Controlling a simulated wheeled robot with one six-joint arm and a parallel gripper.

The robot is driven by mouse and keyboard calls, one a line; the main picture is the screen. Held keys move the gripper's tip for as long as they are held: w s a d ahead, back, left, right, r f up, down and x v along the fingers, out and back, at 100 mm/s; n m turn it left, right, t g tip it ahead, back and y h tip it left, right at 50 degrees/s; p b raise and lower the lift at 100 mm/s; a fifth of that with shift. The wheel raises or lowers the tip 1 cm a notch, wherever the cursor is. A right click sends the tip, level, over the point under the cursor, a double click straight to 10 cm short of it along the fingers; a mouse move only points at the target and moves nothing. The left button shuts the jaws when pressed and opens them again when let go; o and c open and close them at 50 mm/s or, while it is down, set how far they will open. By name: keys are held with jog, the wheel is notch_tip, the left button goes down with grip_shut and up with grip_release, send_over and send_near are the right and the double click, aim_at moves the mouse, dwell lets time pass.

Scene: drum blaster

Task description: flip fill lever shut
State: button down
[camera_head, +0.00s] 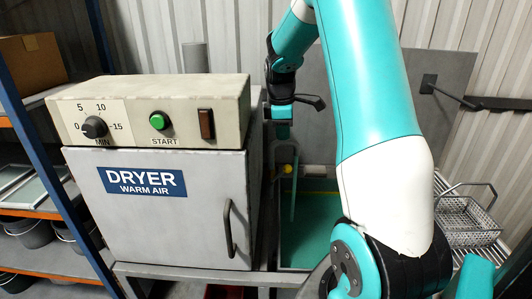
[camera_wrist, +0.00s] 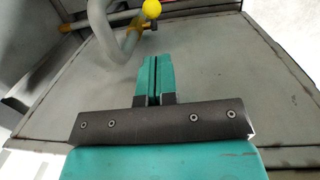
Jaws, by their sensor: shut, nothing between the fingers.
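The fill lever appears to be the yellow part by the grey pipe, with a round yellow knob (camera_wrist: 152,8) at the top of the wrist view. A small yellow spot (camera_head: 288,168), likely the same knob, shows beside the grey pipe in the head view. The lever's exact angle is hard to tell. My gripper (camera_wrist: 153,60) is shut and empty, its teal fingertips together. The fingertips appear just below the knob and the bent grey pipe (camera_wrist: 128,45) in the wrist view, with no clear contact. In the head view my gripper hangs near the pipe, partly blurred into it.
A tank with a green inside (camera_head: 310,230) stands below the pipe. The dryer (camera_head: 160,210) is close on the left. A wire basket (camera_head: 467,220) sits on a rack at the right. A dark handle (camera_head: 450,93) juts from the grey panel behind.

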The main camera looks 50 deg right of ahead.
jog(key=p, duration=0.3)
send_over(279, 176)
notch_tip(279, 176, down, 10)
jog(key=shift+s+a, duration=0.2)
jog(key=shift+s, duration=0.25)
